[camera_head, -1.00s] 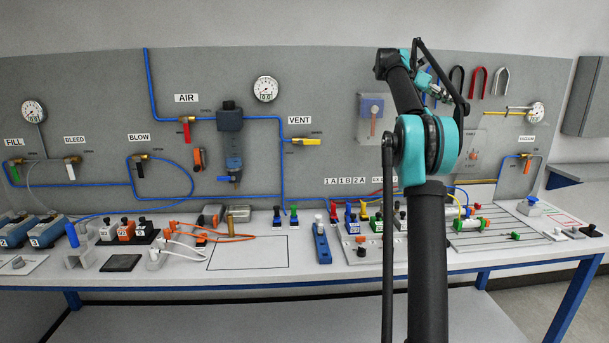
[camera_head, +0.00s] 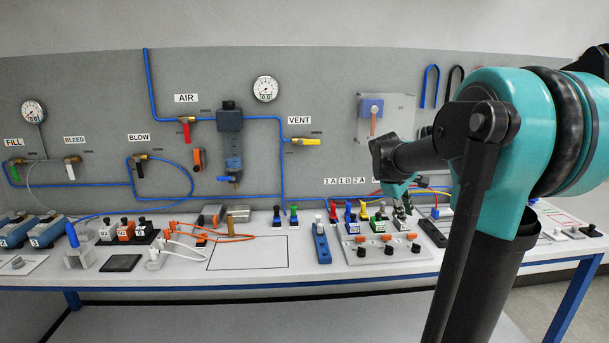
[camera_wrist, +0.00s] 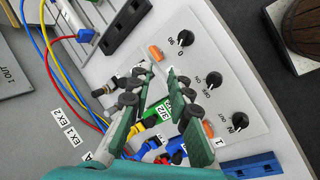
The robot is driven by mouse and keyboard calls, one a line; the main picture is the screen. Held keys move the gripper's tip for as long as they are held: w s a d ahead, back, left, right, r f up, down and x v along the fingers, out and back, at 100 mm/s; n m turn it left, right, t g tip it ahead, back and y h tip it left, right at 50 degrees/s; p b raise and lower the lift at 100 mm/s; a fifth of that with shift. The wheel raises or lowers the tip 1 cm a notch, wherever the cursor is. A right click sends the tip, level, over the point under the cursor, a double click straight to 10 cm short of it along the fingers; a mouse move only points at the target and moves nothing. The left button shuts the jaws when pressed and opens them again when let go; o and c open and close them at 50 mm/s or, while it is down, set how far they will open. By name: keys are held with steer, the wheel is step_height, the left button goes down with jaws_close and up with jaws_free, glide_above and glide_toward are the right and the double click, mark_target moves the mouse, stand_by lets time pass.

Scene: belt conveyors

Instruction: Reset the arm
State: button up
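My gripper (camera_head: 402,208) hangs low over the workbench in the head view, above the back of the small white knob panel (camera_head: 348,256). In the wrist view, the two green fingers of my gripper (camera_wrist: 160,75) stand apart with a gap between their tips, and I see nothing held. The knob panel (camera_wrist: 215,60) lies beyond and to the right of the fingers, with several black knobs and orange pieces. Green, yellow and blue valve parts (camera_wrist: 150,121) show between and below the fingers and are partly hidden by them. My arm covers the right side of the head view.
The bench (camera_head: 450,277) carries several coloured valves (camera_head: 350,217) beside my gripper. Red, yellow and blue hoses (camera_wrist: 50,60) run close to it. A blue block (camera_head: 322,245) stands left of the panel, and a bare outlined area (camera_head: 248,255) lies further left. The wall board (camera_head: 330,100) stands behind.

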steer(key=s+a+f+m+y, duration=0.2)
steer(key=s+a+f+m, duration=0.2)
steer(key=s+f, duration=0.6)
steer(key=s+a+f+m+t+y, duration=0.1)
steer(key=s+a+f+m, duration=0.3)
steer(key=s+a+f, duration=0.4)
steer(key=s+f+y, duration=0.1)
steer(key=s, duration=0.4)
steer(key=shift+s+f+y, duration=0.35)
steer(key=shift+y, duration=0.05)
steer(key=shift+d, duration=0.1)
